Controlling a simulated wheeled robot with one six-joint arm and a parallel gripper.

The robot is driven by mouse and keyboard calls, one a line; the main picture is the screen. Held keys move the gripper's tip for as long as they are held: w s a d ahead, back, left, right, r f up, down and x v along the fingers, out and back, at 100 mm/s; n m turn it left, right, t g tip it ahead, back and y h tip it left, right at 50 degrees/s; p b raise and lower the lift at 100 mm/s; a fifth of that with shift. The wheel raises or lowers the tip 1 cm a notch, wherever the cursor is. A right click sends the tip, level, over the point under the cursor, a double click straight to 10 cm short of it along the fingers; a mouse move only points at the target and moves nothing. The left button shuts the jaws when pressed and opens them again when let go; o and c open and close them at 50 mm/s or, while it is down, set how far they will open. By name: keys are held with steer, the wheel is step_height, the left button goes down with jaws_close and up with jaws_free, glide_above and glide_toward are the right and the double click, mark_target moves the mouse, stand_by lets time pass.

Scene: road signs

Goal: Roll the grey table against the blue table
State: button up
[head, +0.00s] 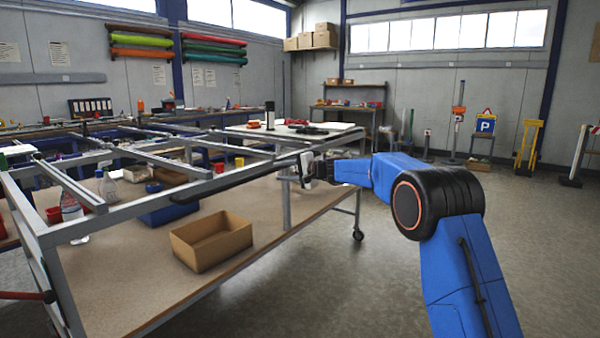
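The grey table (130,228) is an open metal frame with slatted rails on top and a brown lower shelf. It fills the left and middle of the head view. A caster shows under its right-hand leg. Behind it stands a table with a pale top (345,127) and blue framing, apparently the blue table; the grey frame hides much of it. Whether the two tables touch I cannot tell. My gripper (308,168) is at the grey table's right end, by the near top rail. Its fingers are small and partly hidden, so I cannot tell whether they grip the rail.
A cardboard box (212,240), a blue bin (168,213) and bottles stand on the lower shelf. Dark items lie on the pale tabletop. Road signs, including a blue parking sign (485,125), stand along the back right wall. The floor (350,285) on the right is clear.

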steer(key=v, duration=0.9)
steer(key=shift+s+d, duration=0.15)
steer(key=shift+d, duration=0.05)
steer(key=s+d+n+g+h, duration=0.15)
steer(key=s+d, duration=0.35)
steer(key=s, duration=0.5)
steer(key=s+d+n+h, duration=0.1)
steer(key=s+d+h, duration=0.1)
steer(key=s+d, duration=0.6)
steer(key=s+d+n+g+h, duration=0.1)
steer(key=s+d+n+h, duration=0.15)
steer(key=s, duration=1.05)
steer(key=s+d+f+h, duration=0.2)
steer(key=s+d+f, duration=0.3)
steer(key=s, duration=0.6)
steer(key=s+d+f+h, duration=0.3)
steer(key=s+d+f, duration=0.3)
steer(key=s+d, duration=0.4)
steer(key=s+d+f+n+h, duration=0.1)
steer(key=s+d+f, duration=0.5)
steer(key=s, duration=0.8)
steer(key=shift+s+d+g+h, duration=0.2)
steer(key=shift+d+g+h, duration=0.15)
steer(key=shift+d+h, duration=0.55)
